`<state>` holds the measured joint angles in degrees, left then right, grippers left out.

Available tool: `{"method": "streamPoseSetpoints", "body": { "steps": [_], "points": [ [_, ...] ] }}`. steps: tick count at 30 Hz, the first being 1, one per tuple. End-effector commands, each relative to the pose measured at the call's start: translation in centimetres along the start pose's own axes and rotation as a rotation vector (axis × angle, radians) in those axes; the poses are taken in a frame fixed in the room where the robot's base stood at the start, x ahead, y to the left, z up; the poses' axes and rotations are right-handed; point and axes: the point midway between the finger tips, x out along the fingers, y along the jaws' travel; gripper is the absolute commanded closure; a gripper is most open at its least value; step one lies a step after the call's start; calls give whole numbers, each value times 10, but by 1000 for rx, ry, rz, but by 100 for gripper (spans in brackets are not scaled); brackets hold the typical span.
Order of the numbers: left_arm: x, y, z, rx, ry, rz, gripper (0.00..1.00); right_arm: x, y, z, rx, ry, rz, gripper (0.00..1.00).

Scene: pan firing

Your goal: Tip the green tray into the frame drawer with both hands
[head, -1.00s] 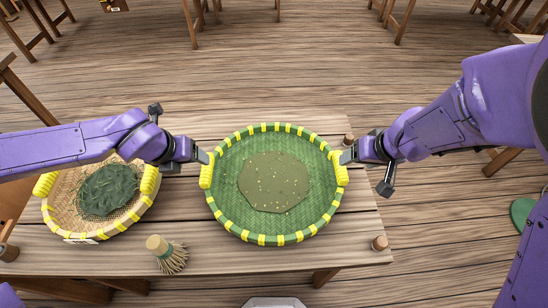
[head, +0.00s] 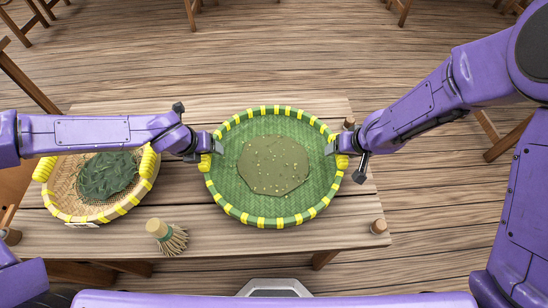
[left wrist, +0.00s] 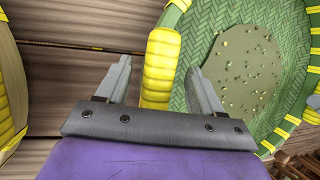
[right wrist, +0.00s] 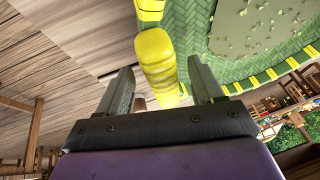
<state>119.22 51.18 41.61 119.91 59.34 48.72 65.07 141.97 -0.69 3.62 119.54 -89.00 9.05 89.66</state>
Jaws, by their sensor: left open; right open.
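The green tray (head: 228,187) is a round woven basket with a yellow-banded rim and a flat patch of olive powder with pale bits in its middle. It sits level on the wooden table. My left gripper (head: 214,143) is open at its left yellow handle (left wrist: 160,68), with one finger on each side in the left wrist view. My right gripper (head: 333,147) is open at its right yellow handle (right wrist: 157,65), which lies between the fingers in the right wrist view. No frame drawer can be made out.
A tan basket (head: 67,196) with dark green leaves stands at the left of the table (head: 300,245). A small brush (head: 168,236) lies near the front edge. Wooden pegs (head: 378,226) stand at the table's right side.

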Motion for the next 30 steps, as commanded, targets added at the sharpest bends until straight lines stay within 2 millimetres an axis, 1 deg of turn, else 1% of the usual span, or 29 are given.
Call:
{"method": "streamPoseSetpoints", "body": {
  "steps": [1, 4, 13, 14, 15, 17, 18, 19, 20, 26, 30],
  "points": [
    [4, 0, 0, -1, 1, 1, 33, 4, 0, 0, 0, -1, 0, 33],
    [9, 0, 0, -1, 1, 0, 33, 9, 0, 0, 0, 1, 0, 33],
    [10, 0, 0, -1, 0, 0, 33, 11, 0, 0, -1, 2, -1, 33],
    [10, 0, 0, -1, 0, 0, 43, 11, 0, 0, -1, 2, -1, 43],
    [10, 0, 0, -1, 0, 0, 56, 10, 0, 0, -1, 2, -1, 56],
    [10, 0, 0, -1, 0, 0, 76, 10, 0, 0, -1, 2, -1, 76],
    [10, 0, 0, -1, 0, 0, 89, 10, 0, 0, -1, 2, -1, 89],
    [10, 0, 0, -1, 0, 0, 98, 10, 0, 0, -1, 2, -1, 99],
    [10, 0, 0, -1, 0, 0, 100, 10, 0, 0, -1, 2, -1, 100],
    [10, 0, 0, -1, -1, -1, 100, 10, 0, -1, -2, 3, -1, 100],
    [3, -1, 3, -1, -1, 0, 100, 4, -2, -4, -2, 4, -1, 100]
  ]
}}
